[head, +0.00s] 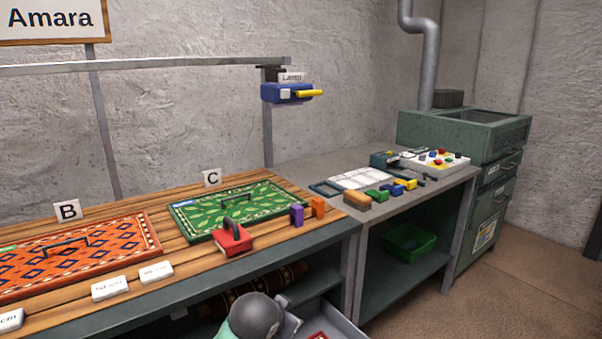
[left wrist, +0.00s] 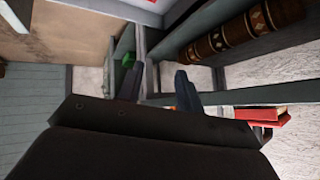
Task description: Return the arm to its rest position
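My left gripper (left wrist: 159,85) shows in the left wrist view with its two dark fingers apart and nothing between them. Beyond the fingers are a grey frame and pale wall or floor; no object touches them that I can see. In the head view a dark grey rounded part with a pale green edge, which looks like part of my arm, is at the bottom centre, beside the open drawer (head: 347,322). I cannot make out the left gripper's fingers there. My right gripper is in neither view.
The wooden bench (head: 190,262) holds an orange rug (head: 110,235), a green rug (head: 265,197) and a red-based scrubber (head: 233,240). A rolled rug (left wrist: 232,38) lies on the shelf below. A red item (left wrist: 262,115) is close to the right finger's side. A green bin (head: 410,241) stands lower right.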

